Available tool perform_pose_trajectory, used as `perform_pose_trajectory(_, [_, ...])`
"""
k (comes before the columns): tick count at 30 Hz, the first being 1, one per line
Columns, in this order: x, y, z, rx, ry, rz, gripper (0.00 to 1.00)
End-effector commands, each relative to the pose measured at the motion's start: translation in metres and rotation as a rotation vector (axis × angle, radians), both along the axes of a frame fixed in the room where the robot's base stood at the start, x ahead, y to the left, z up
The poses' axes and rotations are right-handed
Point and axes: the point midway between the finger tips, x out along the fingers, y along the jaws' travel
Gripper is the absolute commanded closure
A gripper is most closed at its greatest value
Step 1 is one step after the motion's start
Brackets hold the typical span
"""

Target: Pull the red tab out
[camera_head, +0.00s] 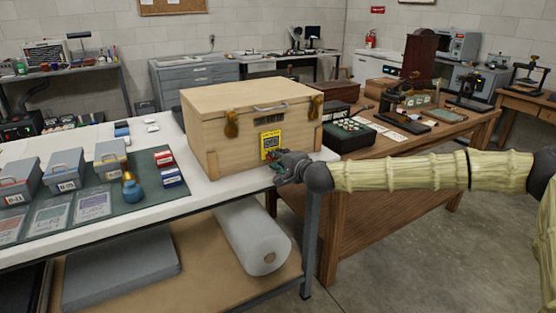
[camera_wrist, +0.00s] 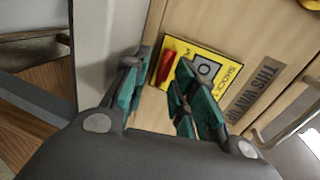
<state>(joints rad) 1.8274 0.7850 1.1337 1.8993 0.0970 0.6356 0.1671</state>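The red tab (camera_wrist: 165,67) sticks out at one side of the yellow shock label (camera_wrist: 205,69), which is fixed to the front of a wooden crate (camera_head: 215,145). The label (camera_head: 271,140) also shows in the head view, but the tab is not clear there. My gripper (camera_wrist: 162,78) is open in front of the label, its teal-padded fingers apart with the tab seen between the tips. I cannot tell whether a finger touches it. In the head view my gripper (camera_head: 280,170) is at the crate's lower front, just below the label.
A wooden table (camera_head: 430,142) with a dark tray of small items (camera_head: 345,135) stands behind my arm.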

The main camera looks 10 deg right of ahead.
Motion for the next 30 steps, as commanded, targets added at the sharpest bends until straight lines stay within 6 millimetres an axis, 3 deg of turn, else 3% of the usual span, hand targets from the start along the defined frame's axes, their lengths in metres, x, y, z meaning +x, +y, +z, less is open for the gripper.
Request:
perform_pose_trajectory(11, [0.005, 0.002, -0.002, 0.000, 0.000, 0.000, 0.73])
perform_pose_trajectory(16, [0.005, 0.002, -0.002, 0.000, 0.000, 0.000, 1.00])
perform_pose_trajectory(25, [0.003, 0.001, -0.003, -0.002, 0.001, 0.000, 1.00])
perform_pose_trajectory(30, [-0.008, -0.004, -0.004, -0.003, 0.001, 0.000, 1.00])
